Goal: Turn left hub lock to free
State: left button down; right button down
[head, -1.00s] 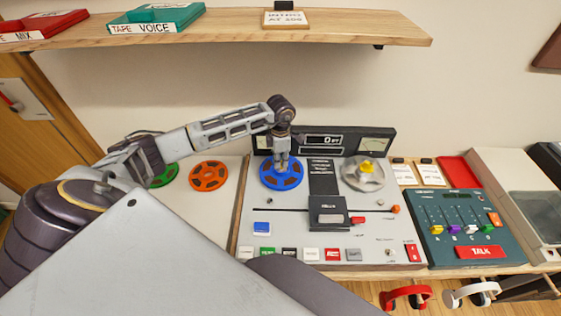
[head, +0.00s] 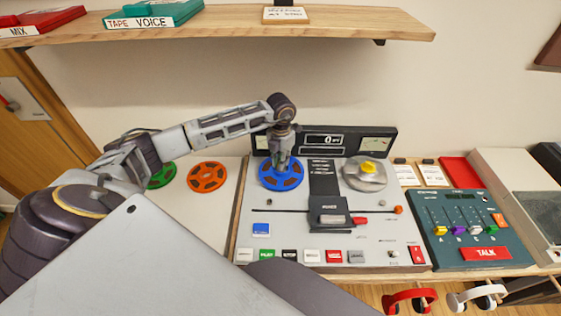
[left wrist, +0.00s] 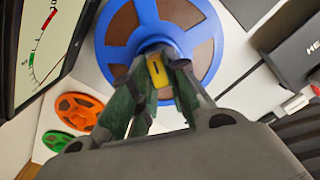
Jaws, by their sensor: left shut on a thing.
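The left hub of the tape deck carries a blue reel (head: 282,175), seen from above in the left wrist view (left wrist: 205,62). My left gripper (head: 281,168) points down over the reel's centre. In the left wrist view its fingers (left wrist: 158,75) are shut on a yellow hub lock (left wrist: 159,72) with a dark mark on it. The gripper hides most of the lock in the head view. The right hub has a similar yellow lock (head: 368,168) on a grey reel. My right gripper is not in view.
An orange reel (head: 207,177) and a green reel (head: 161,176) lie left of the deck. The meter panel (head: 325,143) stands close behind my gripper. A black head block (head: 328,213) and a row of buttons are in front. A shelf (head: 330,25) hangs above.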

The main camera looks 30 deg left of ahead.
pick_arm(q)
jog(key=n, duration=0.2)
jog(key=shift+n, duration=0.3)
jog(key=shift+r+n, duration=0.1)
jog(key=shift+n, duration=0.6)
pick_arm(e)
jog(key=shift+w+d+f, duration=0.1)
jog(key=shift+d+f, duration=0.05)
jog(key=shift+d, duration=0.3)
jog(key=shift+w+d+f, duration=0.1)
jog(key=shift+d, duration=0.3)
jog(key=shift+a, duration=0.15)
pick_arm(q)
jog(key=c, duration=1.4)
grip_release()
notch_tip(320, 180, up, 12)
jog(key=shift+f, duration=0.1)
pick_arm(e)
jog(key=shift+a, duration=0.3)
pick_arm(q)
jog(key=shift+d, duration=0.1)
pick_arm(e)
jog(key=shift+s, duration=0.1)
